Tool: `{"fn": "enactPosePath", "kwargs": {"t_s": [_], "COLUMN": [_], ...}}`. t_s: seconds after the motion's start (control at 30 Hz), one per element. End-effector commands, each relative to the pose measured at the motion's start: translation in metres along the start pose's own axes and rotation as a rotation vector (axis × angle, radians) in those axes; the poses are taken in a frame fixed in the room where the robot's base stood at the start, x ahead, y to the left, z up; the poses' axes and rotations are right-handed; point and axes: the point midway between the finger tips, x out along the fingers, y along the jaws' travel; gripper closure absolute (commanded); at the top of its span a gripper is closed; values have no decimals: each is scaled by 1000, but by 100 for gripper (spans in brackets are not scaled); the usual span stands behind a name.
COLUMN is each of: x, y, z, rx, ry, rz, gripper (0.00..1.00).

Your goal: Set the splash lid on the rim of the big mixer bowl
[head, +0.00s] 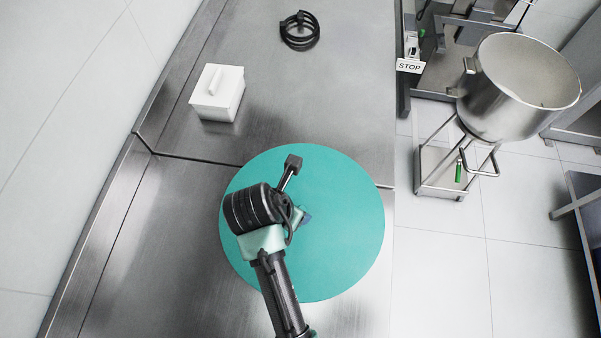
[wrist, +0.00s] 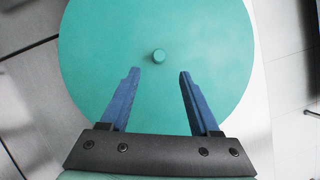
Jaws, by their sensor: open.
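The splash lid (head: 345,240) is a flat teal disc lying on the steel counter, close to its right edge. In the wrist view the lid (wrist: 205,45) fills the upper middle, with a small round teal knob (wrist: 158,56) at its centre. My gripper (wrist: 157,75) is open, its two blue fingers apart over the lid. The knob shows just beyond the fingertips, between their lines, with nothing held. In the head view my gripper (head: 305,218) is over the lid, and my arm hides the knob. The big mixer bowl (head: 510,115) is steel, open and empty-looking, on a wheeled stand at the right.
A white lidded box (head: 217,92) and a coiled black cable (head: 299,30) sit on the steel counter (head: 340,100) at the back. A STOP sign (head: 410,66) stands beside the mixer frame. Clear tiled floor (head: 435,265) lies right of the counter.

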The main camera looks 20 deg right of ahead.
Motion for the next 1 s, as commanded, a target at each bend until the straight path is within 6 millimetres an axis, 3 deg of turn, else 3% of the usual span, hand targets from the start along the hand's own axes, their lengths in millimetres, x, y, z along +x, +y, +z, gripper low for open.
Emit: {"fn": "enactPosePath", "kwargs": {"t_s": [0.13, 0.43, 0.7, 1.0], "x": [24, 43, 77, 88], "y": [0, 0, 0, 0], "z": [1, 1, 0, -1], "rx": [2, 4, 3, 4], "ry": [0, -1, -2, -2], "rz": [0, 3, 4, 5], "gripper": [37, 37, 37, 37]}}
